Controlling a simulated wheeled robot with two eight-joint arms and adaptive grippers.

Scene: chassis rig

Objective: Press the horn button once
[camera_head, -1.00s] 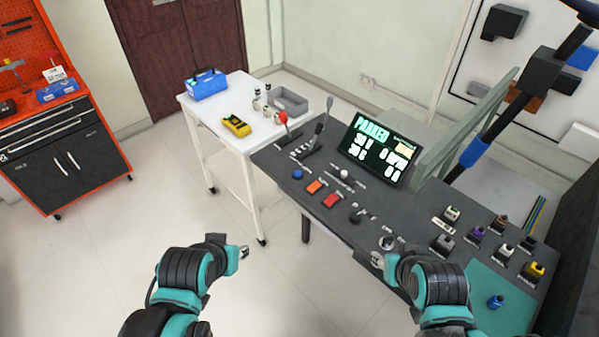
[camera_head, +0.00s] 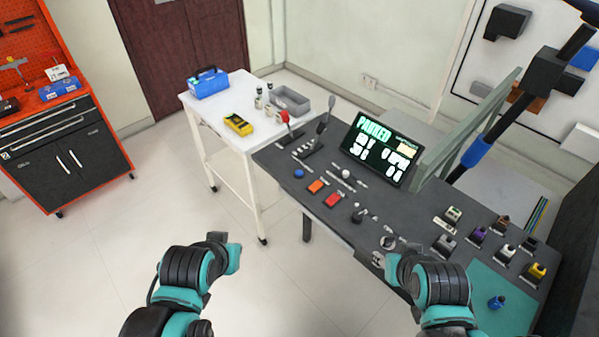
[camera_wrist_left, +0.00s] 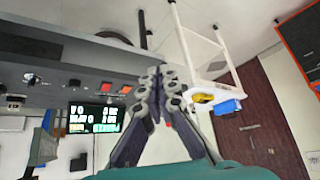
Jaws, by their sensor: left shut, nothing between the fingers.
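The control console (camera_head: 330,225) carries a blue round button (camera_head: 298,173), an orange switch (camera_head: 318,186) and a red switch (camera_head: 333,200) along its near edge. Their labels are too small to read, so I cannot tell which control is the horn button. My left gripper (camera_head: 235,258) is out over open floor, left of the console and apart from it. In the left wrist view its fingers (camera_wrist_left: 160,85) are closed together and empty. My right gripper (camera_head: 378,259) is at the console's near edge; its fingers are too small to judge.
Several coloured knobs (camera_head: 480,233) sit at the right. A white cart (camera_head: 225,120) with a blue toolbox (camera_head: 207,83) and yellow meter (camera_head: 238,124) stands behind. Floor at left is clear.

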